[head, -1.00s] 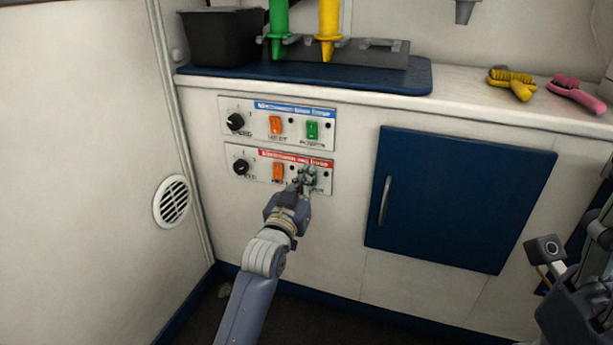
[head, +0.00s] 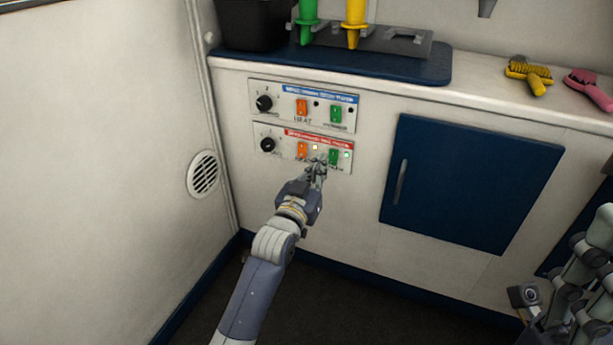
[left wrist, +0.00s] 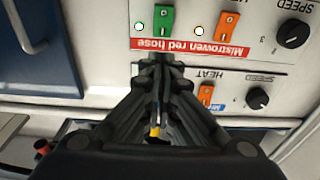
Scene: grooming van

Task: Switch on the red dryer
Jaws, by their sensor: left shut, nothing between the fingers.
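The red-labelled panel (head: 291,133) is the lower of two dryer panels on the cabinet front. It has a black speed knob (head: 267,145), an orange heat switch (head: 301,150) and a green power switch (head: 333,157). Its two small lights glow; they also show lit in the left wrist view, beside the green switch (left wrist: 162,22) and orange switch (left wrist: 227,25). My left gripper (head: 318,166) is shut and empty, just in front of and below the green switch; contact is not clear. My right arm (head: 580,275) shows partly at the right edge; its jaw state is unclear.
The blue-labelled panel (head: 305,89) is just above, its lights dark. A blue cabinet door (head: 470,185) is to the right, a round vent (head: 203,174) to the left. Green and yellow nozzles (head: 354,22) and brushes (head: 527,75) are on the counter.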

